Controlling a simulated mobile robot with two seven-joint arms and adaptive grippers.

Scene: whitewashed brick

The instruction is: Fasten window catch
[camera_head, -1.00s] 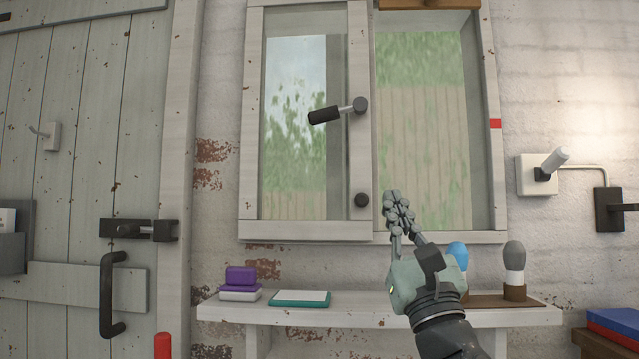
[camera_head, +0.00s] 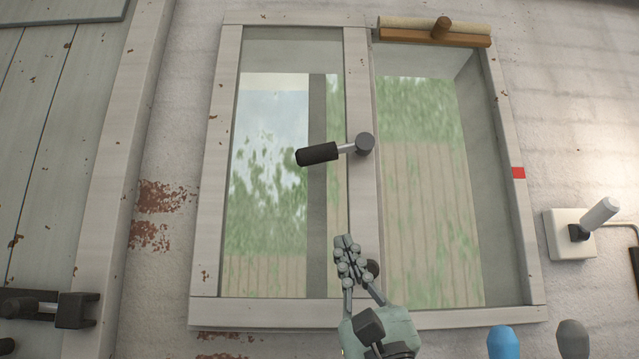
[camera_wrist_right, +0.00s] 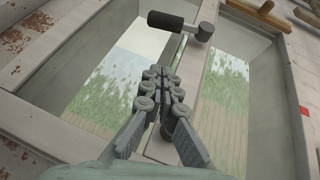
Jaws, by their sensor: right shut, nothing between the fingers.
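The window catch (camera_head: 335,151) is a black-gripped lever on a dark round pivot, fixed to the upright between the two panes. Its handle points left and slightly down across the left pane. In the right wrist view the catch (camera_wrist_right: 180,23) shows at the top, beyond the fingers. My right gripper (camera_head: 345,243) is shut and empty, below the catch and apart from it, in front of the lower part of the upright. It partly hides a dark round knob (camera_head: 373,268) there. The right wrist view also shows my right gripper (camera_wrist_right: 158,72). My left gripper is in neither view.
The white window frame (camera_head: 206,200) has a red mark (camera_head: 518,173) on its right side. A wooden-handled tool (camera_head: 435,32) is at the top right. A white switch box (camera_head: 570,234) with a lever is on the right wall. A door bolt (camera_head: 50,308) is at lower left.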

